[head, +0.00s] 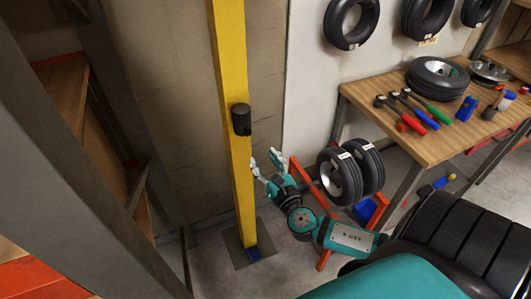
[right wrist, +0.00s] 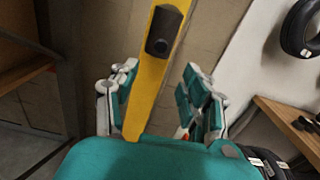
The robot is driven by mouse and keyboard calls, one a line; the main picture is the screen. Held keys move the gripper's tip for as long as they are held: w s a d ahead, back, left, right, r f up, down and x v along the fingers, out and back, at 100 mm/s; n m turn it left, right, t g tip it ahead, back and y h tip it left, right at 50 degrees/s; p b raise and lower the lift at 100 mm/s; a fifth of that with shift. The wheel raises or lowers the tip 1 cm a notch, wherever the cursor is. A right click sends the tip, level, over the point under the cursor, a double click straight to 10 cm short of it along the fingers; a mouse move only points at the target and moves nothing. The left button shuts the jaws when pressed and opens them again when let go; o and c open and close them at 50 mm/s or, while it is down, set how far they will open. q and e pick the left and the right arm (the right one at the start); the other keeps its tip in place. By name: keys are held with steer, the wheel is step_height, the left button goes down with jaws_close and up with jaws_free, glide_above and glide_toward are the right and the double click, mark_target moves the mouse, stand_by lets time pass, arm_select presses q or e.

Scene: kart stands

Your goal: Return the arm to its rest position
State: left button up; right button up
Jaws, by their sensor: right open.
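My right gripper (head: 265,162) is open and empty, close beside the yellow post (head: 229,60) and lower than the black knob-like part (head: 241,119) fixed on it. In the right wrist view its two fingers (right wrist: 160,100) are spread wide. The yellow post (right wrist: 150,85) shows between them, with the black part (right wrist: 160,45) above. I cannot tell whether the fingers touch the post. My right arm reaches in from the lower right with its elbow bent. My left gripper is not in view.
A wooden table (head: 385,105) at the right bears a wheel (head: 438,75) and several tools. Tyres (head: 350,20) hang on the wall. A red stand (head: 310,195) with two wheels (head: 340,177) is just right of my gripper. A grey rack (head: 60,150) stands at the left.

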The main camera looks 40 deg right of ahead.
steer(key=shift+s, duration=0.15)
stand_by(0.4)
steer(key=s+d+f+m+g+b, duration=0.1)
steer(key=s+f+m+g, duration=0.3)
steer(key=f, duration=0.8)
steer(key=s+f+m+g+b, duration=0.1)
steer(key=s+f+m+g, duration=0.35)
steer(key=f, duration=0.85)
steer(key=s+d+f+m+g+b, duration=0.15)
steer(key=s+f+m, duration=0.45)
steer(key=f, duration=0.6)
steer(key=s+a+f+m+g+y+b, duration=0.1)
steer(key=s+a+f+m, duration=0.3)
steer(key=s, duration=0.4)
steer(key=s+a+f+m+g+y+b, duration=0.1)
steer(key=s+a+f+m+g, duration=0.2)
steer(key=s+a+f+m, duration=0.2)
steer(key=s+a+f+m+g+y+b, duration=0.1)
steer(key=s+a+f+m+g+y, duration=0.1)
steer(key=s+a+f+m, duration=0.2)
steer(key=s+f+m, duration=0.3)
steer(key=s+f, duration=0.3)
steer(key=s, duration=0.3)
steer(key=shift+s+a+g, duration=0.15)
steer(key=shift+a+g, duration=0.15)
steer(key=shift+a, duration=0.1)
steer(key=shift+m, duration=0.25)
